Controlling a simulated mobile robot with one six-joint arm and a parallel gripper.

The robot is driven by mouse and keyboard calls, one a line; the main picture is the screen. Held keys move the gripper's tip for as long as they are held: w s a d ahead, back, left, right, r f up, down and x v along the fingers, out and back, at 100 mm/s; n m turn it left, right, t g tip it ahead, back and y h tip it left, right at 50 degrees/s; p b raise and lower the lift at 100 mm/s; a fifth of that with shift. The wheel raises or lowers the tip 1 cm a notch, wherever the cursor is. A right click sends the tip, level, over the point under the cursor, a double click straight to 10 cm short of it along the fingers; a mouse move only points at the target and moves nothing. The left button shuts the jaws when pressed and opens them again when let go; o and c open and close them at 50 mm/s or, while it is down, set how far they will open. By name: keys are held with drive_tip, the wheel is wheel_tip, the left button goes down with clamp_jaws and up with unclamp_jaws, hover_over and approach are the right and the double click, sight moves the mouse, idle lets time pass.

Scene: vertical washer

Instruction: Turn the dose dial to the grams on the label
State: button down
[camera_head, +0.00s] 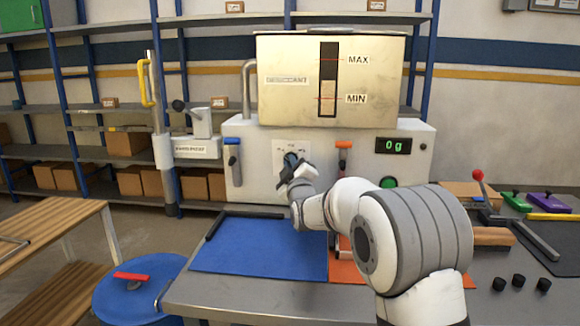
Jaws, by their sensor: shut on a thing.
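The dose dial (291,159) is a small dark knob on a white scale plate (284,147) on the front of the dosing machine (262,190). My gripper (293,167) is at the dial and shut on it; the fingers and wrist cover much of it, and its pointer cannot be read. The machine's display (397,146) shows "0 g" in green. The hopper (283,90) above is labelled DESICCANT, with MAX and MIN marks on a sight window. No label with a grams figure can be read here.
A blue-handled lever (233,160) and an orange-handled lever (343,158) flank the dial. A green button (389,182) is at the right. A blue mat (262,248) lies clear in front; my arm covers part of an orange mat (345,272). Black caps (519,281) stand front right.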

drive_tip(key=c, duration=1.5)
unclamp_jaws()
drive_tip(key=v, duration=0.7)
drive_tip(key=shift+s+d+f, duration=0.1)
drive_tip(key=shift+s, duration=0.25)
